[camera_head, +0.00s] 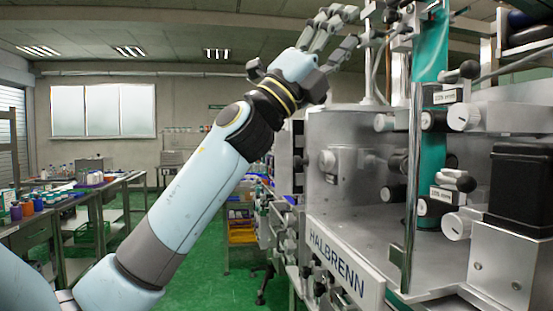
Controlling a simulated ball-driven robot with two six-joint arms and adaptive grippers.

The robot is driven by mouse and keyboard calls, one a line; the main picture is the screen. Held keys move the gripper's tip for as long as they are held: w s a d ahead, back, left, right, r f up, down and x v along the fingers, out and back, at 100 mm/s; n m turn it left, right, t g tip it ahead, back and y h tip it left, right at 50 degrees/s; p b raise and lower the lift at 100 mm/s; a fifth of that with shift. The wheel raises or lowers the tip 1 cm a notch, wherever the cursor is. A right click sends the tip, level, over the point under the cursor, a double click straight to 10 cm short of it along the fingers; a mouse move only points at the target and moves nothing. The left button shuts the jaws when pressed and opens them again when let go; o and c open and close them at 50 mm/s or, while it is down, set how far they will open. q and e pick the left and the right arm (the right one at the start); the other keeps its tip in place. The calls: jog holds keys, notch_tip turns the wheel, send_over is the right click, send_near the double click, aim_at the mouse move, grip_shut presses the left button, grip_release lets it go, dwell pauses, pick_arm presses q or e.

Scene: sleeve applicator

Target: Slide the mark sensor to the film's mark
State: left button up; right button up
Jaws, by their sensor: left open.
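The teal film (431,60) runs down the right side of the machine, past several rollers. A small block with a white label and a black knob (447,97) sits in front of the film at upper right. A similar labelled block with a black knob (447,195) sits lower down. I cannot tell which of them is the mark sensor, and I see no clear mark on the film. My left gripper (345,28) is open and empty, raised at the top centre, left of the film. My right gripper is out of view.
The grey machine with the HALBRENN plate (337,257) fills the right. A vertical metal rod (412,190) stands in front of the film. A black box (520,185) stands at far right. Benches with bottles (85,180) line the left; green floor lies between.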

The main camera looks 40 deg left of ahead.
pick_arm(q)
jog(key=s+a+f+n+g+y, duration=0.1)
jog(key=a+f+n+y, duration=0.4)
jog(key=f+n+y, duration=0.5)
jog(key=a+f+n+g+y, duration=0.4)
jog(key=f+n+y, duration=0.7)
jog(key=f+n, duration=0.6)
jog(key=shift+s+a+f, duration=0.4)
jog(key=shift+a+f, duration=0.5)
jog(key=shift+a, duration=0.25)
